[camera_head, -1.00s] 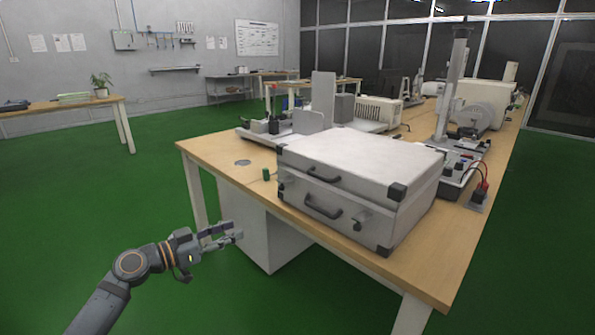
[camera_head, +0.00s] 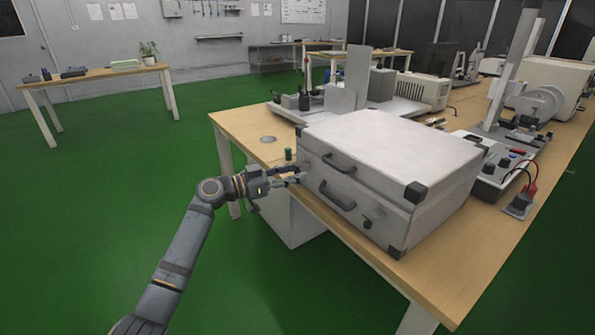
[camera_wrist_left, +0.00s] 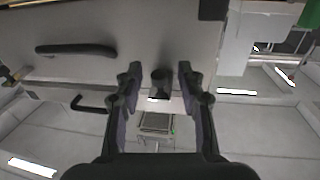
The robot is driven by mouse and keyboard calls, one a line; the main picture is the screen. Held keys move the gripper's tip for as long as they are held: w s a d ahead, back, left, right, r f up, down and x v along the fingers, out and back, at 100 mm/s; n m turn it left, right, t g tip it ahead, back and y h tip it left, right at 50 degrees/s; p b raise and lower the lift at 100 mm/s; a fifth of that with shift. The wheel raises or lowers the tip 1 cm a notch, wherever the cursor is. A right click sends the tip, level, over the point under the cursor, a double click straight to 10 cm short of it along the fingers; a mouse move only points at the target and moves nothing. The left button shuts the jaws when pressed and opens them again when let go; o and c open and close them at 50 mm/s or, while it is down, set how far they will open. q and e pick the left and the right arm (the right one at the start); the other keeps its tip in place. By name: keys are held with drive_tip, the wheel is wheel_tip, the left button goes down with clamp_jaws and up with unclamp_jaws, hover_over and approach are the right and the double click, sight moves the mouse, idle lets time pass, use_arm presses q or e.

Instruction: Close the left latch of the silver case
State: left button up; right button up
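The silver case (camera_head: 400,150) lies flat on the wooden table, its front facing my left arm. Its left latch (camera_wrist_left: 160,83) shows in the left wrist view as a small dark piece between my fingers; in the head view my gripper largely hides it. The right latch (camera_head: 368,222) shows at the right of the front. My left gripper (camera_head: 297,175) is at the left end of the case front. In the left wrist view, the left gripper (camera_wrist_left: 159,69) is open, fingers on either side of the latch with gaps visible. My right gripper is not in view.
Two dark handles, the upper (camera_head: 340,163) and the lower (camera_head: 338,196), are on the case front beside the latch. A small green cylinder (camera_head: 288,154) stands on the table (camera_head: 235,125) just behind my gripper. Test equipment fills the table behind the case.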

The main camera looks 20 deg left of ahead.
use_arm(q)
drive_tip(key=shift+w+d, duration=0.45)
drive_tip(key=shift+d, duration=0.05)
drive_tip(key=shift+c, duration=0.2)
clamp_jaws()
